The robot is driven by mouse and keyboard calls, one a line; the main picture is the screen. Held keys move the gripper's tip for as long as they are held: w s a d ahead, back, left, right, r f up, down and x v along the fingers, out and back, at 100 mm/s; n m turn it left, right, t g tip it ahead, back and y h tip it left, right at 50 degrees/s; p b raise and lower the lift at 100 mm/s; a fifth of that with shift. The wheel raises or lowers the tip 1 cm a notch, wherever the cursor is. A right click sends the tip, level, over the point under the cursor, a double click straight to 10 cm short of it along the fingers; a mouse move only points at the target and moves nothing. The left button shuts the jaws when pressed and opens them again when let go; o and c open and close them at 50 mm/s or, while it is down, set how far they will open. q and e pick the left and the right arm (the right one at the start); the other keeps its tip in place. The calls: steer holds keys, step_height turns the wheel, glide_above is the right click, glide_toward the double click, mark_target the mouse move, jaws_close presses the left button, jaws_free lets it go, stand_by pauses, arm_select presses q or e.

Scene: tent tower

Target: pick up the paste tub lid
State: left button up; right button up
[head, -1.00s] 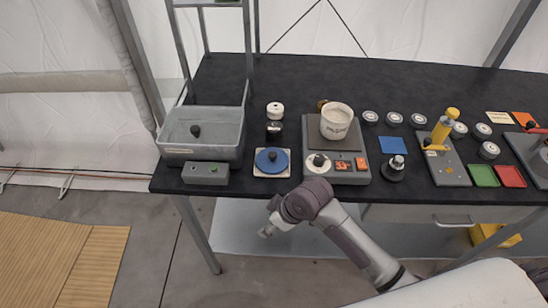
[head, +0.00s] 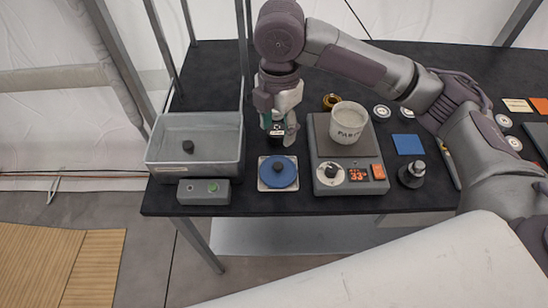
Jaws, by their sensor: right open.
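My left gripper is not in view.
My right arm spans the table's right part.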

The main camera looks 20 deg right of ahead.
glide_above(278, 165)
step_height(278, 165, down, 8)
steer(key=shift+s+r+p, duration=0.1)
steer(key=shift+r+p, duration=0.15)
steer(key=shift+p, duration=0.1)
steer(key=shift+f, duration=0.5)
step_height(278, 165, down, 5)
steer(key=shift+r+p, duration=0.15)
steer(key=shift+p, duration=0.5)
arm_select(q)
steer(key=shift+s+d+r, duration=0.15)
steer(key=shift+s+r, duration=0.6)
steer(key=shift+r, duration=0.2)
arm_select(e)
steer(key=c, duration=0.9)
